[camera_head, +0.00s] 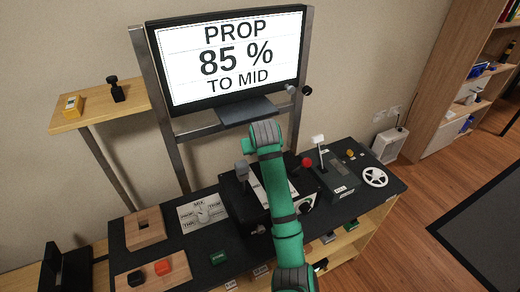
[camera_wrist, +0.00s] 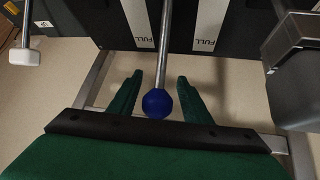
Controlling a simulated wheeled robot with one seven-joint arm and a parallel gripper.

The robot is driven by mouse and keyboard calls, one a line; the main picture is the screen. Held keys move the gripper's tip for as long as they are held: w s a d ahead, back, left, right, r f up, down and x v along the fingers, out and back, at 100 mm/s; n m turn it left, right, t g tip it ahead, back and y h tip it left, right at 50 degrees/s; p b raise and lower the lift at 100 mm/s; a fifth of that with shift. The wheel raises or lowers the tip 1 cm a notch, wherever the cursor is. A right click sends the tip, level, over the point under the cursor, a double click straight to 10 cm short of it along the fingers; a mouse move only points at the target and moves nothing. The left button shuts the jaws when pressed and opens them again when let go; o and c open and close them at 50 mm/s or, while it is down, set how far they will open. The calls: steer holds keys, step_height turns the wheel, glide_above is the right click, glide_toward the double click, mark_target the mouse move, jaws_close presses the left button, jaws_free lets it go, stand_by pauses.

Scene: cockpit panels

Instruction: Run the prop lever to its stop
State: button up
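A lever with a blue ball knob (camera_wrist: 157,103) on a thin metal rod shows in the wrist view. I take it for the prop lever, but no name shows on it. My gripper (camera_wrist: 160,76) is open, with one green finger on each side of the knob and a visible gap on both sides. In the head view my arm hides the blue knob and the gripper. The screen (camera_head: 228,60) reads "PROP 85 % TO MID".
White strips marked "FULL" (camera_wrist: 207,30) flank the rod. A large grey handle (camera_wrist: 310,85) stands right and a white knob (camera_wrist: 24,57) left in the wrist view. In the head view a red knob (camera_head: 307,162) stands right of my arm. A white handwheel (camera_head: 374,177) lies farther right.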

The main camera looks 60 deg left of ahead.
steer(key=shift+r, duration=0.1)
steer(key=v, duration=1)
steer(key=shift+s+d+r, duration=0.15)
steer(key=shift+d+r, duration=0.05)
steer(key=shift+r, duration=0.1)
